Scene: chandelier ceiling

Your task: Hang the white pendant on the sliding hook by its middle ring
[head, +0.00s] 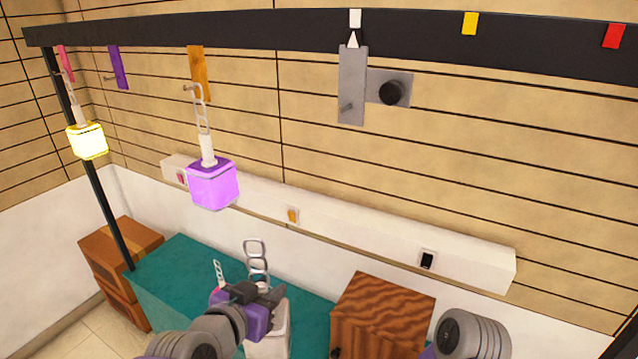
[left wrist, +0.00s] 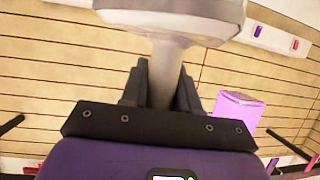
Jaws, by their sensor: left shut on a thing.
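The white pendant (head: 270,338) is in my left gripper (head: 266,293), which is shut on its stem. The pendant looks upright, its chain of rings (head: 257,263) standing above the gripper. In the left wrist view the white stem (left wrist: 165,75) sits between the dark fingers, next to the white body (left wrist: 170,14). The sliding hook (head: 352,85) is a grey plate with a small peg (head: 347,107), up on the dark rail (head: 270,28). Its pointer is under a white mark (head: 355,18). The pendant is well below and left of the hook, apart from it. My right gripper is out of view.
A lit purple pendant (head: 213,184) hangs from an orange hook (head: 200,72); a yellow one (head: 87,140) hangs farther left. A dark knob (head: 391,93) is beside the sliding hook. Below are a teal surface (head: 180,280) and a wooden box (head: 385,318). A small chain (head: 219,274) shows behind my gripper.

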